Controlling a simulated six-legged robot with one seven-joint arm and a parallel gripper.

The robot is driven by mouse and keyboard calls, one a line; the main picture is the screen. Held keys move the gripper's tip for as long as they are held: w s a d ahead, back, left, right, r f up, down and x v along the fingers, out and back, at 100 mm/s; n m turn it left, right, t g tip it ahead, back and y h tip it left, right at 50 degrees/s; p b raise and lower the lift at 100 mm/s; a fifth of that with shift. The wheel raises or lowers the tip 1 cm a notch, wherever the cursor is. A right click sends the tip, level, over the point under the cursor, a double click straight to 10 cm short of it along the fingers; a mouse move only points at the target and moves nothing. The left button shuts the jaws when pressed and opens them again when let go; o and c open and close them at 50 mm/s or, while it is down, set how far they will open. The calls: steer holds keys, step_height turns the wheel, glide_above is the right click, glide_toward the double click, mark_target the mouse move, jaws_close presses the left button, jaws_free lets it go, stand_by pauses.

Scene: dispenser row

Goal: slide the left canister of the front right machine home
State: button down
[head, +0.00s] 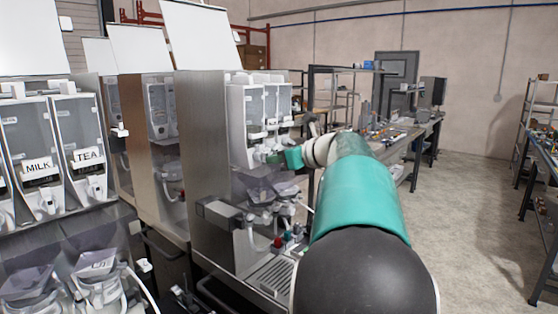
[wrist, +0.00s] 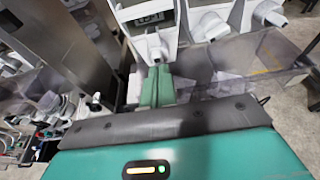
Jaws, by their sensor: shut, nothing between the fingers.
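The front right machine (head: 207,125) stands mid-picture in the head view, with a row of pale canisters in its upper bay. Its left canister (head: 253,103) is upright at the left end of the row. In the wrist view, the left canister (wrist: 148,20) shows its lower front, with a dark label and a white spout. My gripper (head: 275,158) is at the bottom front of the row. In the wrist view, my gripper (wrist: 157,68) is shut and empty, its green fingertips just below or against the spout; contact is unclear. The canister's rear is hidden.
Neighbouring canisters (wrist: 208,22) stand close on the right in the wrist view. Clear hoppers (wrist: 262,55) lie below them. Another machine with MILK and TEA canisters (head: 80,150) is at left. The floor (head: 475,215) at right is open, with workbenches beyond.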

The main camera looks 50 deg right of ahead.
steer(key=shift+w+a, duration=0.15)
steer(key=shift+w, duration=1.7)
steer(key=s, duration=0.8)
steer(key=shift+d, duration=0.35)
steer(key=shift+a, duration=0.1)
